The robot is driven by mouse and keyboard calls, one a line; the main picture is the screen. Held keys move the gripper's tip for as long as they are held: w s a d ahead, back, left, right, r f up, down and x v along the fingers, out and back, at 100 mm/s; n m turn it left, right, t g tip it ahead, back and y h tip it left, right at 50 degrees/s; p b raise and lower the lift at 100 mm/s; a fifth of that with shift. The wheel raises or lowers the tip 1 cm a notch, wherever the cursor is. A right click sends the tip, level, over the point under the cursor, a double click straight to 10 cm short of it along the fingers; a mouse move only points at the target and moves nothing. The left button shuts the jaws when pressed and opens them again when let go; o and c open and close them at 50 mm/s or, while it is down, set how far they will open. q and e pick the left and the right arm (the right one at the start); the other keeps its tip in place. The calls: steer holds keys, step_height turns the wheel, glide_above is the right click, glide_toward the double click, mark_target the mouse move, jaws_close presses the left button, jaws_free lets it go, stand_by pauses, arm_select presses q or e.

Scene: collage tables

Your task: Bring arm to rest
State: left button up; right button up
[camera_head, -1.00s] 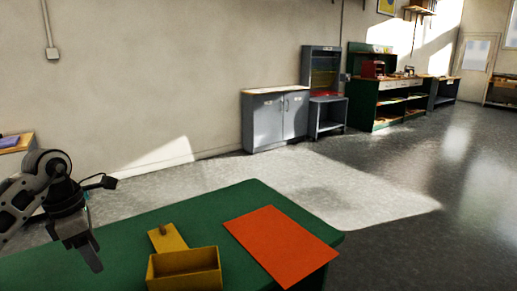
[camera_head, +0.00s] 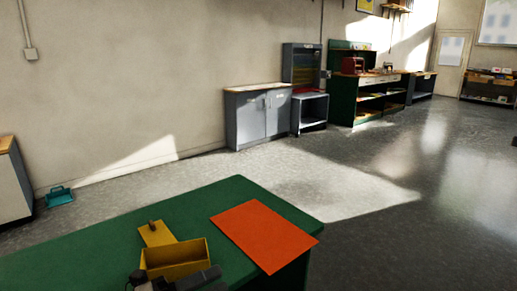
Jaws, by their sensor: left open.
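My left gripper (camera_head: 200,279) shows only in part at the bottom edge, low and close to me, just in front of the yellow box. Its jaws are open, and nothing shows between them. Most of the arm is below the picture. My right gripper is not in view. The open yellow box (camera_head: 176,262) stands on the green table (camera_head: 95,247), with its yellow lid (camera_head: 157,234) lying behind it. A flat orange sheet (camera_head: 265,236) lies to the right of the box.
The table's back and right edges border open grey floor (camera_head: 330,187). A teal dustpan-like item (camera_head: 59,196) is on the floor at the left, beside a white cabinet (camera_head: 13,185). Grey cabinets (camera_head: 258,117) and a green workbench (camera_head: 366,96) stand along the far wall.

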arm_select(q)
steer(key=s+a+f+n+t+y, duration=0.1)
steer(key=a+f+n+t+y, duration=0.2)
steer(key=n, duration=0.5)
steer(key=s+a+f+n+t+y+p, duration=0.1)
steer(key=f+n+t+y, duration=0.15)
steer(key=n+y, duration=0.5)
steer(key=s+a+f+n+t+y, duration=0.2)
steer(key=f+n, duration=0.1)
steer(key=n, duration=0.6)
steer(key=s+f+n+g+y, duration=0.2)
steer(key=s+f+n+g, duration=0.3)
steer(key=s+f+n, duration=0.2)
step_height(320, 180, down, 2)
steer(key=shift+s+d+p, duration=0.3)
steer(key=shift+s+d, duration=0.05)
steer(key=shift+s, duration=0.6)
steer(key=shift+g, duration=0.25)
